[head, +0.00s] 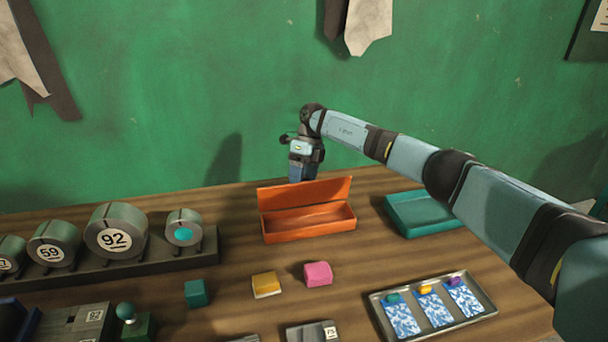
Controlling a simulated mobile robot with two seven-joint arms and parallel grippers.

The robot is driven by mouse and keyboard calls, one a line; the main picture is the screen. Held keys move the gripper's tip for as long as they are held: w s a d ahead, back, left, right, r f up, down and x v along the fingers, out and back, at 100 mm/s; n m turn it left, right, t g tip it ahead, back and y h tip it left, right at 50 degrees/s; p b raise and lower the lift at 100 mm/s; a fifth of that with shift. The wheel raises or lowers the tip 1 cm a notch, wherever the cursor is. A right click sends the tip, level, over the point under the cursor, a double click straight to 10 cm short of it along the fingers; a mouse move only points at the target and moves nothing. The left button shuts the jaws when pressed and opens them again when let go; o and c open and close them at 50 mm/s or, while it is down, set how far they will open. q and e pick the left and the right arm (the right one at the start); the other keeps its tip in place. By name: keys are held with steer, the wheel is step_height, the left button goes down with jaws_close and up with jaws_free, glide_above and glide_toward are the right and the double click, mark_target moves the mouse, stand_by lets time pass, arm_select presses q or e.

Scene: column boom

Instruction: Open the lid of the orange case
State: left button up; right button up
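The orange case (310,232) stands on the wooden table near the middle of the head view. Its lid (305,194) is raised along the back edge and leans up, so the inside shows and looks empty. My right gripper (302,174) points down just behind the raised lid. Its fingertips are partly hidden by the lid, so I cannot tell if they are open or touching it. My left gripper is not in view.
A teal tray-like case (425,214) sits right of the orange case, under my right arm. Green, yellow and pink blocks (318,274) lie in front. A metal tray (432,310) is front right. A rack of numbered rolls (116,232) stands left. A green wall is behind.

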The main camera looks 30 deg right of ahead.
steer(key=v, duration=1.4)
steer(key=shift+b, duration=0.45)
steer(key=shift+f, duration=0.15)
